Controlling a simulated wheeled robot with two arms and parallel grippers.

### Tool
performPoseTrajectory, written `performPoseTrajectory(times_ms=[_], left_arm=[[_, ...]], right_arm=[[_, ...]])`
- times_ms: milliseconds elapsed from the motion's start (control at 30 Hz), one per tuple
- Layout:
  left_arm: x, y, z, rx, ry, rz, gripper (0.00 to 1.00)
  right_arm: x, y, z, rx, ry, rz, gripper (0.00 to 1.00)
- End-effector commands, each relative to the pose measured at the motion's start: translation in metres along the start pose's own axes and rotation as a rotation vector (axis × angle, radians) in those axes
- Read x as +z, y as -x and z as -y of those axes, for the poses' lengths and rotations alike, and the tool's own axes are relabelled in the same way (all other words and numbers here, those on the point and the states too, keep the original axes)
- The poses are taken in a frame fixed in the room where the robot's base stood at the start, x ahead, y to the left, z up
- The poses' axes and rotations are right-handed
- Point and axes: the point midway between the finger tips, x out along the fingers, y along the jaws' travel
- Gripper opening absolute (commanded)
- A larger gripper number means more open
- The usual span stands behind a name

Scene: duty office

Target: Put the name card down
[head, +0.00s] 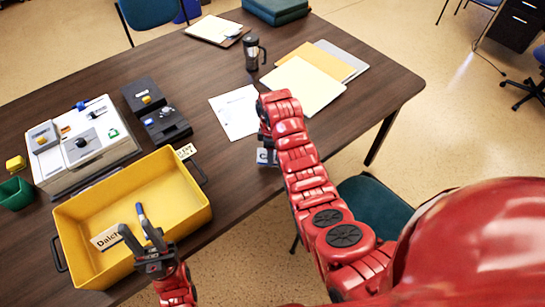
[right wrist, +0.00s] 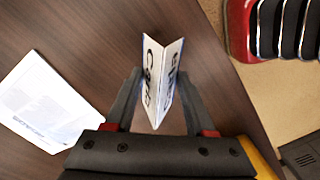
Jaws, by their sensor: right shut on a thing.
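A white folded name card with dark letters (right wrist: 162,82) is between the fingers of my right gripper (right wrist: 158,104), which is shut on it. In the head view the card (head: 265,157) shows near the table's front edge, partly hidden by my red right arm; the gripper itself is mostly hidden. I cannot tell whether the card touches the dark wooden table (head: 195,75). My left gripper (head: 138,232) is open over the yellow tray (head: 183,219). A blue and white marker (head: 142,214) shows by its fingers, and another name card (head: 107,238) lies in the tray.
A printed sheet (head: 235,112), folders (head: 305,84), a travel mug (head: 252,53) and a clipboard (head: 216,30) lie beyond my right arm. A white device box (head: 85,145) and black devices (head: 165,124) stand at left. A small card (head: 186,151) shows at the tray's far corner.

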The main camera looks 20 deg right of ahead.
Motion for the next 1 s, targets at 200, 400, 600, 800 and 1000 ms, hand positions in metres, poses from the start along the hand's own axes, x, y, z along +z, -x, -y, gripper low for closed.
performPoseTrajectory(times_ms=[200, 400, 600, 800, 1000], left_arm=[[-0.001, -0.005, 0.000, 0.000, 0.000, 0.000, 0.35], [-0.001, -0.006, 0.000, 0.000, 0.000, 0.000, 0.35], [-0.002, -0.014, 0.001, 0.000, 0.000, 0.000, 0.35], [-0.003, -0.016, 0.001, 0.000, 0.000, 0.001, 0.35], [-0.003, -0.017, 0.001, 0.000, 0.000, 0.001, 0.35]], right_arm=[[0.000, 0.000, -0.019, -0.004, -0.002, 0.000, 0.03], [0.001, -0.002, -0.026, -0.001, -0.001, 0.001, 0.03], [0.001, -0.012, -0.027, -0.005, 0.000, 0.002, 0.03], [0.002, -0.032, -0.026, -0.008, -0.002, 0.002, 0.03], [0.001, -0.037, -0.028, -0.001, 0.000, 0.001, 0.03]])
